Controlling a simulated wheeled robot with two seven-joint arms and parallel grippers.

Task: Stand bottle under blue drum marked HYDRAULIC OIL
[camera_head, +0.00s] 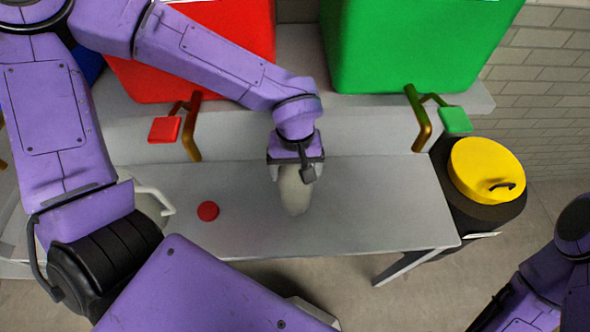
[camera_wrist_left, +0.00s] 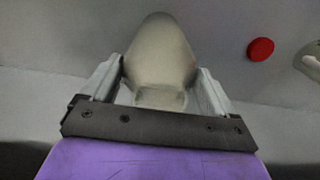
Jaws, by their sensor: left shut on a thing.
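My left gripper (camera_head: 295,170) is shut on a pale grey-beige bottle (camera_head: 295,195) above or on the grey bench; I cannot tell whether its base touches. In the left wrist view the bottle (camera_wrist_left: 160,50) sits between the two fingers (camera_wrist_left: 160,92). The blue drum (camera_head: 88,62) shows only as a small patch at the far left, behind my left arm.
A red drum (camera_head: 245,40) and a green drum (camera_head: 410,45) stand on the raised shelf, with brass taps (camera_head: 195,130) (camera_head: 418,118) below. A red disc (camera_head: 207,211) and a white handle (camera_head: 160,197) are on the bench (camera_head: 380,215). A yellow-lidded bin (camera_head: 485,168) stands right.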

